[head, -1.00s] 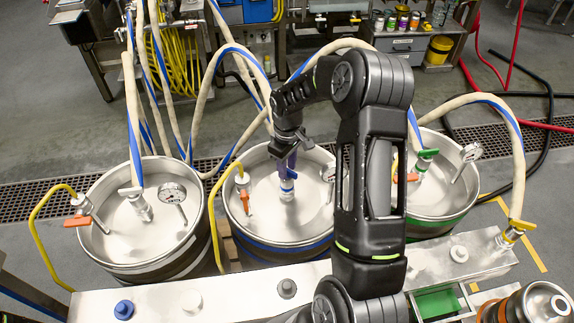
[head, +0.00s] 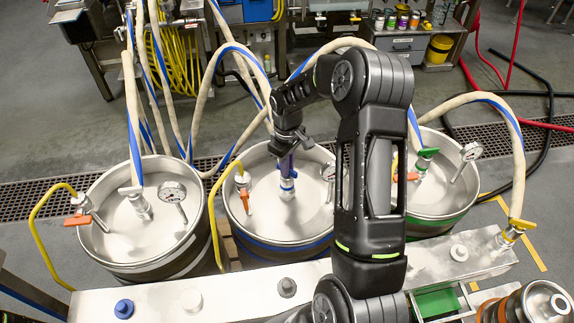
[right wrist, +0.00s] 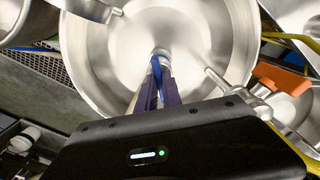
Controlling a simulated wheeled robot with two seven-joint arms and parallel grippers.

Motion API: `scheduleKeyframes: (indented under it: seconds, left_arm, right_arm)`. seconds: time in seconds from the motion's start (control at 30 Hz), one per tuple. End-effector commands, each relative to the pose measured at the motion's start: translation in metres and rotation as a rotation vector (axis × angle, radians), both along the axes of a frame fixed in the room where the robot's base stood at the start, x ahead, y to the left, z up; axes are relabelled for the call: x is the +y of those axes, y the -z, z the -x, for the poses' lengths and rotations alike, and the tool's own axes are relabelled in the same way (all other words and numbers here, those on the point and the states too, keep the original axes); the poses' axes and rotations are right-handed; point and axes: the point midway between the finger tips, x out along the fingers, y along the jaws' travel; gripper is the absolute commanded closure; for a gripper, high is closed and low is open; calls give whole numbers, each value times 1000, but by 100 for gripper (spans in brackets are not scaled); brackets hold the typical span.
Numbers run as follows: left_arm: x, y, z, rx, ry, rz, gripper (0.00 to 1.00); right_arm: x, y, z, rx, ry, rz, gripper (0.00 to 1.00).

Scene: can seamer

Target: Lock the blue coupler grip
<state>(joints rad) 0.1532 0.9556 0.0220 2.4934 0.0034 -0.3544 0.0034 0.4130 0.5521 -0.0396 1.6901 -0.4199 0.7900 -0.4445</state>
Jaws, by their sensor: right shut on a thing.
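The blue coupler grip (right wrist: 156,65) sits between the fingers of my right gripper (right wrist: 157,85) in the right wrist view. In the head view my right gripper (head: 286,160) reaches down over the middle keg (head: 262,218), with its purple fingers shut on the grip. The silver coupler body (head: 287,187) stands upright below the fingers at the keg's top. The fingers hide most of the grip, and its lock state cannot be read. My left gripper is not in view.
A left keg (head: 125,245) and a right keg (head: 440,190) stand beside the middle one, with gauges and hoses. An orange-handled valve (head: 243,180) with a yellow hose is close left of the coupler. A metal bench (head: 235,293) runs along the front.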

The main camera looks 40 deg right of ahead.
Motion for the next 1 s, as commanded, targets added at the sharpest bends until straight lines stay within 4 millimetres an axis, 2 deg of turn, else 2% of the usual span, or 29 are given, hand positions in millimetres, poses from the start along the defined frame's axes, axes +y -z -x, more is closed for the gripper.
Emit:
scheduleKeyframes:
  seconds: [0.47, 1.0]
  left_arm:
    - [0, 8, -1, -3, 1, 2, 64]
    - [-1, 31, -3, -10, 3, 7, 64]
  right_arm:
    - [0, 1, -1, -1, 97, 1, 100]
    - [0, 1, -1, -2, 517, 1, 100]
